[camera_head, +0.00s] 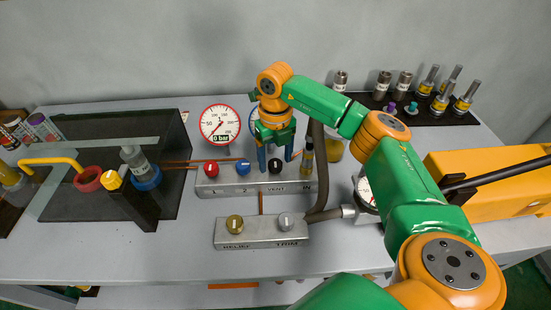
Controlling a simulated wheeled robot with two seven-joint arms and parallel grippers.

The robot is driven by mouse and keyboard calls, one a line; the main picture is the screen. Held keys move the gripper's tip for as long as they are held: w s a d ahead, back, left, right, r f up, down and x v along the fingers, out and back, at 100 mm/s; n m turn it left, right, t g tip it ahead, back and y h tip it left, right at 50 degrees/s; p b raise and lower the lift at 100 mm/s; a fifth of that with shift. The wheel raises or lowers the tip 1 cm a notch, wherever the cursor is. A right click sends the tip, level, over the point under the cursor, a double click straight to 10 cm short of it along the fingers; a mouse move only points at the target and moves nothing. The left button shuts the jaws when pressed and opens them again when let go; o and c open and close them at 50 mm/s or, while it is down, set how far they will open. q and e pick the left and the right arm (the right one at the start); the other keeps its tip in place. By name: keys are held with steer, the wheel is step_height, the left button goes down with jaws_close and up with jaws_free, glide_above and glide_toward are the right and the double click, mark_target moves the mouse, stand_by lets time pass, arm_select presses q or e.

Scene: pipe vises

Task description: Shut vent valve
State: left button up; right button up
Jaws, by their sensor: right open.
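The vent valve is a black knob (275,167) on a grey manifold block (228,185), above the label VENT. A white mark shows on the knob, but it is too small to tell its exact angle. My right gripper (277,157) reaches in from the right and points down at the black knob. Its blue fingers are open, one on each side of the knob. I cannot tell whether they touch it. My left gripper is not in view.
A red knob (211,168) and a blue knob (243,167) sit left of the vent knob. A gauge (220,124) reading 0 bar stands behind. A lower block (262,234) carries relief and trim knobs. A dark hose (319,165) runs close on the right.

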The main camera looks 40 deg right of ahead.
mark_target(276, 163)
step_height(276, 163, up, 7)
steer(key=shift+f+b, duration=0.2)
steer(key=shift+b, duration=0.3)
